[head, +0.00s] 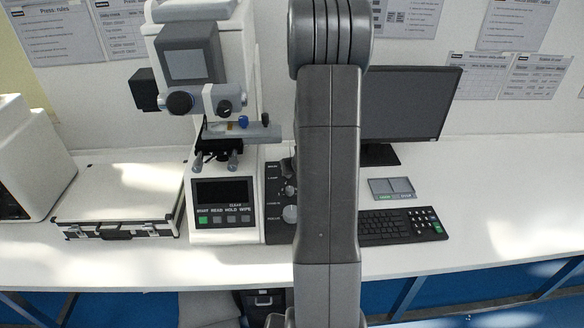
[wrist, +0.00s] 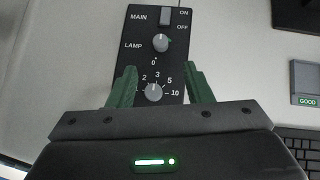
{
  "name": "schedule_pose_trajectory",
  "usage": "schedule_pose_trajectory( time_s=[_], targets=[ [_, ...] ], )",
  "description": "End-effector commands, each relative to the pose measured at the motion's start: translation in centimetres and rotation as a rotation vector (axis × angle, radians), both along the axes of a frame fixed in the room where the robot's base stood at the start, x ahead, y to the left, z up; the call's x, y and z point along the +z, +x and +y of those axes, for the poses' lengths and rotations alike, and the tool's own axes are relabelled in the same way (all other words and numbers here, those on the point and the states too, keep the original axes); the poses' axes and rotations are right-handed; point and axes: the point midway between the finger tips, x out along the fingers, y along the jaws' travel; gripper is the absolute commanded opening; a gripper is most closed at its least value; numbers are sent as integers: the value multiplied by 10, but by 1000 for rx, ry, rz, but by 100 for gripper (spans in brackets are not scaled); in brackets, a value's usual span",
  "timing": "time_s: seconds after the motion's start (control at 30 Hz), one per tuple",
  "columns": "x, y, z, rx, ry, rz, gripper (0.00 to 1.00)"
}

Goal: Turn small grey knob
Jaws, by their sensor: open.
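A small grey knob (wrist: 161,43) sits beside the LAMP label on the black control panel (wrist: 140,42), below the MAIN switch. It also shows in the head view (head: 291,190), close to my arm. A second grey knob (wrist: 153,91), ringed by a number scale, is below it; in the head view it (head: 290,213) looks larger. My gripper (wrist: 161,67) is open, with its green fingers either side of the panel. The numbered knob lies between the fingers in the picture, and the LAMP knob is just beyond the fingertips. I cannot tell the height of the fingers above the panel. The head view does not show the fingers.
The white tester (head: 220,170) stands left of the panel, with its screen and buttons. A silver case (head: 120,195) is farther left. A monitor (head: 410,105), a keyboard (head: 400,226) and a small grey GOOD unit (head: 391,188) are on the right.

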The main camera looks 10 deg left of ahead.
Motion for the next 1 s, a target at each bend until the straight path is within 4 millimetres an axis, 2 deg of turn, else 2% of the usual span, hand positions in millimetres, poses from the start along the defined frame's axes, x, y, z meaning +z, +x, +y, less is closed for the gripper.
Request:
schedule_pose_trajectory(
  time_s=[0.03,0.13,0.5,0.7,1.0],
  targets=[
    [-10,6,3,-1,0,1,46],
    [-23,17,9,1,-2,1,46],
    [-67,58,30,2,-2,0,46],
    [-79,70,36,2,-2,0,46],
    [-83,74,38,2,-2,-1,46]
  ],
)
